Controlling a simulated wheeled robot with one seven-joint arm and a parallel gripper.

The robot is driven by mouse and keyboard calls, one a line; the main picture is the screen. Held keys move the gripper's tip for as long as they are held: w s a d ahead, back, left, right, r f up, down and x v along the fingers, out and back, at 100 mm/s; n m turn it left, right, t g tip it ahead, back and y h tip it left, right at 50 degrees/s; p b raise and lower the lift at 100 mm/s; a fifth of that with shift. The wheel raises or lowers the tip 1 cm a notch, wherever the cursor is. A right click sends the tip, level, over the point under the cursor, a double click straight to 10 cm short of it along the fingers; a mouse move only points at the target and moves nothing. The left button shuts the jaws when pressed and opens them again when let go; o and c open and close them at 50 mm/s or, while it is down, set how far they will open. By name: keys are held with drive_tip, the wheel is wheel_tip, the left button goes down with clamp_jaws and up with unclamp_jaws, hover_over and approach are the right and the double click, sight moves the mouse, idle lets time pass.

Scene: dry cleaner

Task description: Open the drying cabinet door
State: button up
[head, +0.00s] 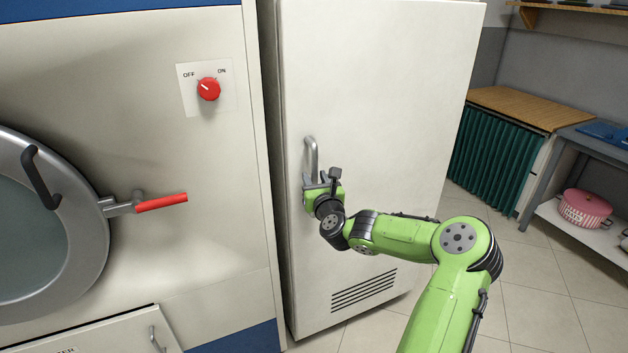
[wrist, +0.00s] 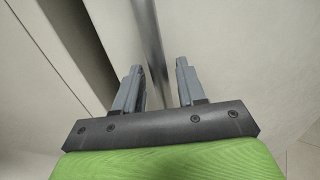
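The drying cabinet door (head: 390,100) is a tall, off-white panel with a vent grille low down, and it looks shut. Its vertical metal bar handle (head: 312,155) is on the door's left side. My gripper (head: 318,181) is at the lower part of this handle. In the wrist view my gripper (wrist: 159,80) has its two grey fingers apart, with the handle (wrist: 150,45) running between them, nearer the left finger. I see a gap beside the right finger. The handle's lower end is partly hidden by the gripper in the head view.
A large machine (head: 200,200) stands close on the left, with a round door, a red lever (head: 161,202) and a red knob (head: 208,89). A wooden-topped cabinet with a green curtain (head: 492,155) and a shelf with a pink container (head: 585,209) stand right. Tiled floor between is free.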

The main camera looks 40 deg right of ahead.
drive_tip(key=shift+w+d, duration=0.3)
drive_tip(key=shift+w, duration=0.25)
clamp_jaws()
drive_tip(key=shift+s, duration=0.15)
